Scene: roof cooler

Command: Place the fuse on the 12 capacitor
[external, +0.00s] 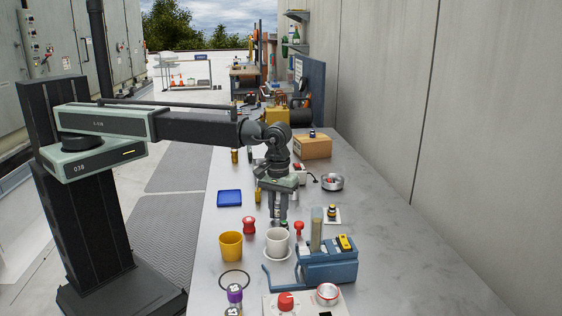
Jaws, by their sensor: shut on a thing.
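My gripper (278,214) points down over the middle of the bench, just behind the white cup. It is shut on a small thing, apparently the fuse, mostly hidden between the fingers. Several small cylinders stand about: a purple-topped one (234,297) at the front, a dark and yellow one (332,212) on a white pad at right, a yellowish one (258,194) left of my gripper, and another (235,156) farther back. Their labels are too small to read, so I cannot tell which is the 12 capacitor.
A yellow cup (231,246), a white cup (277,243) on a saucer and a red knob-like piece (249,225) stand close in front. The right bench side is clear.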

